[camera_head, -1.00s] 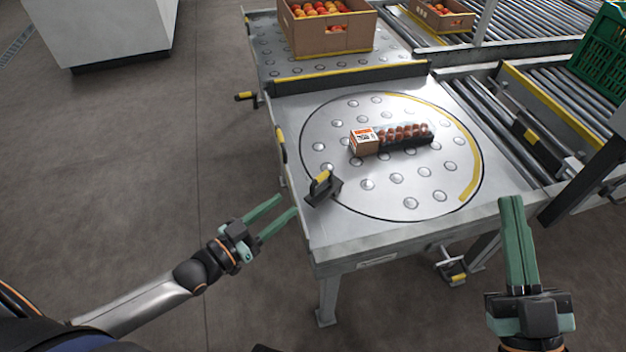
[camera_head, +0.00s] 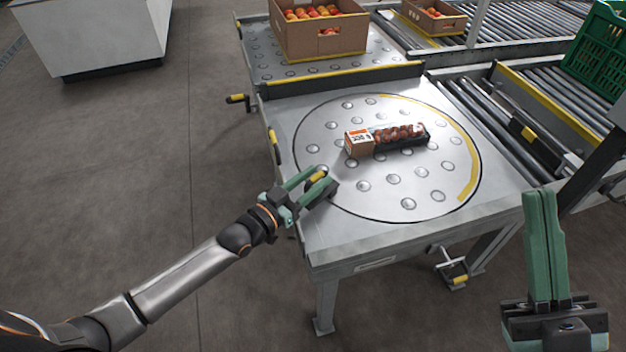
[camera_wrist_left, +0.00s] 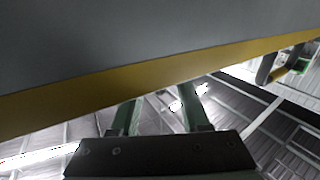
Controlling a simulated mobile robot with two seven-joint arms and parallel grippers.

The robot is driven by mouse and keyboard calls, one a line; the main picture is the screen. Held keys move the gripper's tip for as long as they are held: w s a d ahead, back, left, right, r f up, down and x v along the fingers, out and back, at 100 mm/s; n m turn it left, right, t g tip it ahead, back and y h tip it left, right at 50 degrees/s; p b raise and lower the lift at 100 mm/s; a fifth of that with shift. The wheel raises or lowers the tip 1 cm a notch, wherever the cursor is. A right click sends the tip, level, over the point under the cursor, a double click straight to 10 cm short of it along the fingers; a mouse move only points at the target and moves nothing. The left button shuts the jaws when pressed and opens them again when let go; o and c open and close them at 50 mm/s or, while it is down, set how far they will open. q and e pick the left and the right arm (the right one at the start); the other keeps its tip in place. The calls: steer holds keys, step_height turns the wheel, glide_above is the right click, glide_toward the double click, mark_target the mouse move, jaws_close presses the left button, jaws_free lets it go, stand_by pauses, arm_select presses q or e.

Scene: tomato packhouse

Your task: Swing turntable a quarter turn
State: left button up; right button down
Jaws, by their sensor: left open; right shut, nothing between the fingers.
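The turntable (camera_head: 340,200) is a round metal plate with ball rollers, a black outline and a yellow arc along its right side. A tomato punnet with a cardboard end (camera_head: 388,138) lies near its middle. A black handle with a yellow grip (camera_head: 318,178) stands at the turntable's left front edge. My left gripper (camera_head: 312,180) is open, with its green fingers around the handle's grip; whether they touch it I cannot tell. In the left wrist view a large grey and yellow surface hides most of the scene. My right gripper (camera_head: 542,192) is shut and empty, right of the table's front corner.
A cardboard box of tomatoes (camera_head: 322,42) stands on the ball table behind a yellow-topped black bar (camera_head: 340,78). Roller conveyors (camera_head: 490,120) run on the right, with a green crate (camera_head: 600,50) at the far right. A foot pedal (camera_head: 455,272) sits below the table.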

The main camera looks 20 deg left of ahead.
arm_select(q)
jaws_close()
stand_by(0.3)
stand_by(1.1)
